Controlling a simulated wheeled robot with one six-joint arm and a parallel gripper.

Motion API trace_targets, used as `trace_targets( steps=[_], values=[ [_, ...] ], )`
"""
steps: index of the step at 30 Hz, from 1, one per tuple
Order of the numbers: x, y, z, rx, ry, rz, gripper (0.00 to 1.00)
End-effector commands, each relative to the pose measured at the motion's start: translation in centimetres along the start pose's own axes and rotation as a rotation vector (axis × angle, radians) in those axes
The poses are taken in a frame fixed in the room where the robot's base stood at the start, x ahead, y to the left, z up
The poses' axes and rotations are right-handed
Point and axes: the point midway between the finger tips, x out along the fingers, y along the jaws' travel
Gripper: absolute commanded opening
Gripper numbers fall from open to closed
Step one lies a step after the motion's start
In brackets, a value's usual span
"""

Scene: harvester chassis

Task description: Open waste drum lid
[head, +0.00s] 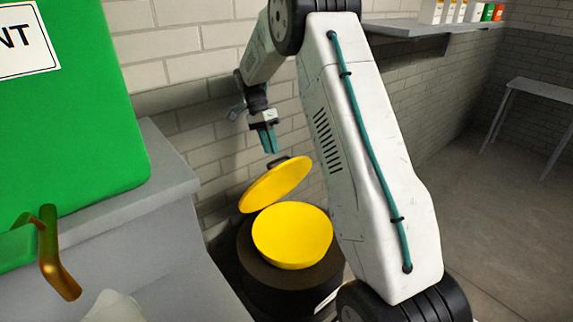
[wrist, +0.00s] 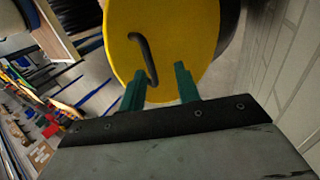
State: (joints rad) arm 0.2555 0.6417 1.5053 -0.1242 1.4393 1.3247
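The waste drum (head: 262,277) is dark with a round yellow opening, low in the middle of the head view. Its yellow lid (head: 275,184) stands raised and tilted above the opening. The lid's dark handle (head: 292,160) shows at its upper edge. My gripper (head: 270,150) points down just above the lid near this handle. In the wrist view, the lid (wrist: 185,35) fills the upper middle with its bent handle (wrist: 143,52). My gripper's teal fingers (wrist: 160,84) are apart, with the handle's near end between them. I cannot tell if they touch the lid.
A brick wall (head: 180,75) stands close behind the drum. A grey counter (head: 165,185) with a green container (head: 75,110) and a brass-coloured pipe (head: 52,250) is at left. A shelf (head: 430,28) holds small boxes. Open floor (head: 480,210) lies to the right.

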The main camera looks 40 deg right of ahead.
Motion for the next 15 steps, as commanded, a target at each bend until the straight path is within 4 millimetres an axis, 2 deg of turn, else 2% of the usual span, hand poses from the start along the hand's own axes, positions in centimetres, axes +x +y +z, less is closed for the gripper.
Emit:
trace_targets(
  steps=[1,15],
  values=[
    [0.4,1.2,0.2,0.001,0.000,0.001,0.33],
    [3.9,11.1,3.2,0.001,0.003,-0.001,0.33]
  ],
)
